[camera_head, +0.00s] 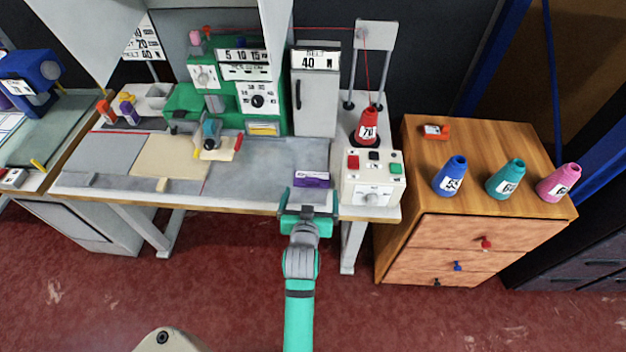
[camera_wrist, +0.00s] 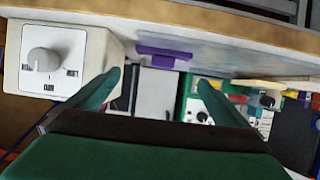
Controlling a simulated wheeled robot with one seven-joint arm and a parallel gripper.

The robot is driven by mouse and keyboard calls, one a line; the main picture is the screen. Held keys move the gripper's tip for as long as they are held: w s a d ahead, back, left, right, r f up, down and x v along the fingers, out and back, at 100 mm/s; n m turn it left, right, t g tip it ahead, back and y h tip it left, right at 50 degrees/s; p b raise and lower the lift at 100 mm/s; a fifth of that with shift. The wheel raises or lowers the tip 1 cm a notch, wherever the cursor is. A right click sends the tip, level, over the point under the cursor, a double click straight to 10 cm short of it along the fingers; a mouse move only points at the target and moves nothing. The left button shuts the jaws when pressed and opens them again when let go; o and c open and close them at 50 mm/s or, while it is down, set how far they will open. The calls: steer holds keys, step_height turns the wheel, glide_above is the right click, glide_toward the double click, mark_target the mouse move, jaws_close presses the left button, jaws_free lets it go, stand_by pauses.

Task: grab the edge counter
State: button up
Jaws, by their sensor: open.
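A small purple block with a white label (camera_head: 312,180) lies near the front edge of the grey worktable (camera_head: 245,185). It also shows in the upside-down wrist view (camera_wrist: 165,52), between the lines of my fingers. A small orange-red device with a white face (camera_head: 435,131) lies on the wooden drawer cabinet. I cannot read either label, so I cannot tell for sure which is the edge counter. My green gripper (camera_head: 309,200) is open and empty at the table's front edge, just in front of the purple block. Its two fingers (camera_wrist: 158,82) are wide apart.
A white control box with a knob (camera_head: 372,192) stands right of the purple block. A red cone marked 70 (camera_head: 368,127) is behind it. Blue, teal and pink cones stand on the wooden cabinet (camera_head: 410,165). A green machine (camera_head: 255,95) stands behind.

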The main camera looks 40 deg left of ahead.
mark_target(312, 181)
steer(key=x, duration=0.5)
steer(key=shift+s+a, duration=0.2)
steer(key=shift+a, duration=0.1)
steer(key=shift+x, duration=2.65)
steer(key=shift+d+f, duration=0.2)
steer(key=c, duration=0.8)
